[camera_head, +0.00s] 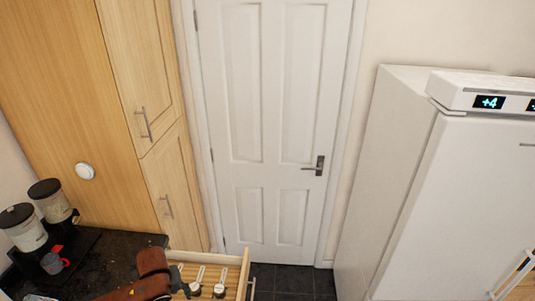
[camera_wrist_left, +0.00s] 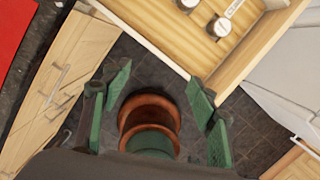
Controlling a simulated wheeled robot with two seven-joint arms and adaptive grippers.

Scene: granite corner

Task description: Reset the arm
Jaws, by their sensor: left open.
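My left arm (camera_head: 150,275) is brown and reaches in at the bottom of the head view, over the edge of the dark counter and beside an open drawer. Its fingers are not clear there. In the left wrist view my left gripper (camera_wrist_left: 160,88) is open, its two green fingers spread wide. No object is held between the pads. The gripper is over the dark tiled floor, just outside the open drawer's edge. My right gripper is in neither view.
The open wooden drawer (camera_head: 246,272) holds white-topped items (camera_head: 220,284). Two black-lidded dispensers (camera_head: 28,232) stand on the dark counter (camera_head: 110,262). A tall wooden cabinet (camera_head: 130,60), a closed white door (camera_head: 270,120) and a white fridge (camera_head: 440,200) surround the dark floor (camera_head: 290,280).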

